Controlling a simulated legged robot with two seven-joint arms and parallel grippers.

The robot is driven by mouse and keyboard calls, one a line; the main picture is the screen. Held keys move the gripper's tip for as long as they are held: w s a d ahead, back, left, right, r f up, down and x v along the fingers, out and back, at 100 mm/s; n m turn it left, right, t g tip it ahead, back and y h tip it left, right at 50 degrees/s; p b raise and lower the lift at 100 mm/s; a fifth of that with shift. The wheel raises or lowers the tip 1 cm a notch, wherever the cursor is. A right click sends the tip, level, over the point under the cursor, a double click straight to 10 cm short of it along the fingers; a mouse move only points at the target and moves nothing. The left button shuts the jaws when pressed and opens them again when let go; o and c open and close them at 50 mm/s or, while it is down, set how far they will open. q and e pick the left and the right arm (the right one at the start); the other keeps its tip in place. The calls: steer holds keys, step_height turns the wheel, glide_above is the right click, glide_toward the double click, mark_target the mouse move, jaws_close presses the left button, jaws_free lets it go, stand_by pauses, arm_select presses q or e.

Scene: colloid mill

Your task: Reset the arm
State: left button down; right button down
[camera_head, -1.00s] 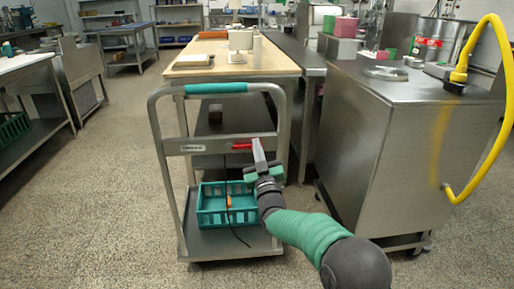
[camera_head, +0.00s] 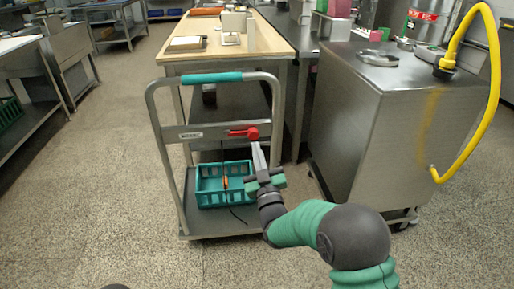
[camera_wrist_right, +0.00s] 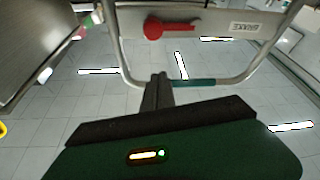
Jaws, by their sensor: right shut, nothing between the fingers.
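My right gripper (camera_head: 257,150) is shut and empty, pointing up in the head view. Its tips are just below the red lever (camera_head: 246,133) on the cart's crossbar. In the right wrist view the shut fingers (camera_wrist_right: 157,92) stand apart from the red lever (camera_wrist_right: 170,28), with nothing between them. My right arm (camera_head: 305,224) reaches in from the lower right, bent at a dark joint. My left gripper is out of view.
The push cart (camera_head: 182,185) has a green handle grip and a teal basket (camera_head: 209,200) on its deck. A wooden-topped table (camera_head: 270,43) stands behind it. A steel cabinet (camera_head: 350,130) with a yellow hose (camera_head: 489,100) is at right. Floor at left is clear.

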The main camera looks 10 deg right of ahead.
steer(key=shift+a, duration=0.15)
steer(key=s+d+f+m+g+h+p, duration=0.15)
steer(key=s+d+f+g+p, duration=0.4)
steer(key=s+f+g, duration=0.75)
steer(key=s+d+f+m+g, duration=0.1)
steer(key=s+d+f+g, duration=0.15)
steer(key=s, duration=0.85)
steer(key=s+d+f+m+g, duration=0.1)
steer(key=s+d+m+g, duration=0.2)
steer(key=s, duration=0.8)
step_height(320, 180, up, 38)
steer(key=n+g+p, duration=0.1)
steer(key=p, duration=3.7)
steer(key=shift+w+a+r, duration=0.15)
steer(key=shift+w+a, duration=0.05)
steer(key=shift+a, duration=0.05)
steer(key=shift+n+h, duration=0.25)
